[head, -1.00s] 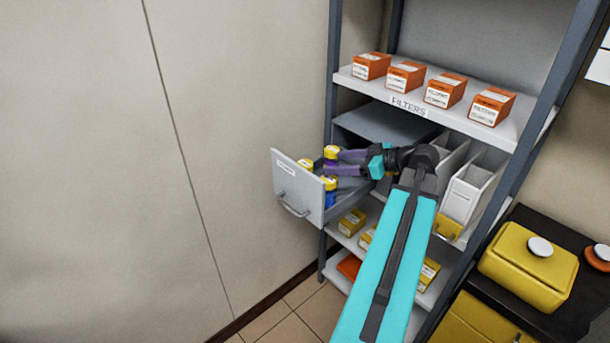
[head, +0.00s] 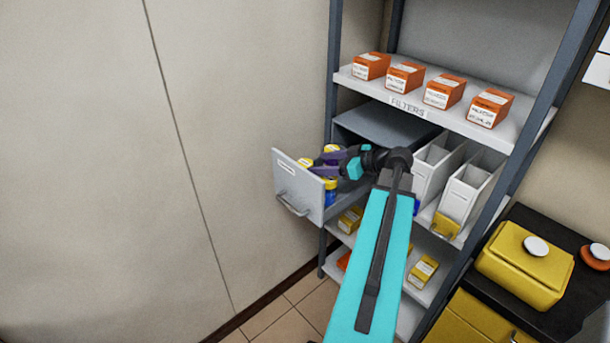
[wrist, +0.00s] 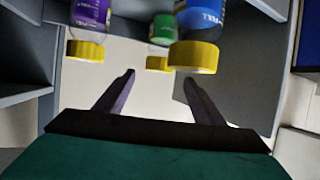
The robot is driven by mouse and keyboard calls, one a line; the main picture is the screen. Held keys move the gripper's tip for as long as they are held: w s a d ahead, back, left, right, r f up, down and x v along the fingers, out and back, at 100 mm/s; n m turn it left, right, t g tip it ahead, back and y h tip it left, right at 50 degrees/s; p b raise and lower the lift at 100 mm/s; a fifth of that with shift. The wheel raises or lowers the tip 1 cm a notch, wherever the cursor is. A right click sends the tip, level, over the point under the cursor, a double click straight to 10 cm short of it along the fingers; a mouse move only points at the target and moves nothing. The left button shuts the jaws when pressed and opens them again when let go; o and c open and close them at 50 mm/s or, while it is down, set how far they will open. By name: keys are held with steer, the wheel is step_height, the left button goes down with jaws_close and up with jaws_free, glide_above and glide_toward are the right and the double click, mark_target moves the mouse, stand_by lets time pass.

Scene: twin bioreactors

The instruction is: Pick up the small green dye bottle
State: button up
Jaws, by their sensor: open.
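The small green dye bottle (wrist: 163,30) shows in the wrist view with its yellow cap (wrist: 158,64) toward the picture bottom. It lies between a larger purple-labelled bottle (wrist: 90,14) and a larger blue bottle (wrist: 207,20), which partly overlaps it. My gripper (wrist: 158,90) is open and empty, with its fingers on either side of the green bottle's line and its cap just beyond the tips. In the head view my gripper (head: 320,165) is over the open drawer (head: 298,188) among yellow caps; I cannot pick out the green bottle there.
The drawer front stands out from a grey shelf rack. A shelf with orange filter boxes (head: 443,92) is above, and white upright bins (head: 468,190) stand to the right. Yellow boxes (head: 423,271) lie below. The floor to the left is clear.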

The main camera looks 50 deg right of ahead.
mark_target(304, 162)
steer(key=shift+p+x, duration=1.05)
steer(key=shift+x, duration=0.3)
steer(key=shift+p+x, duration=0.35)
steer(key=shift+x, duration=0.85)
jaws_close()
steer(key=shift+d, duration=0.1)
steer(key=shift+r, duration=0.2)
step_height(304, 162, up, 10)
steer(key=b, duration=0.3)
steer(key=shift+b, duration=0.3)
steer(key=shift+f, duration=0.15)
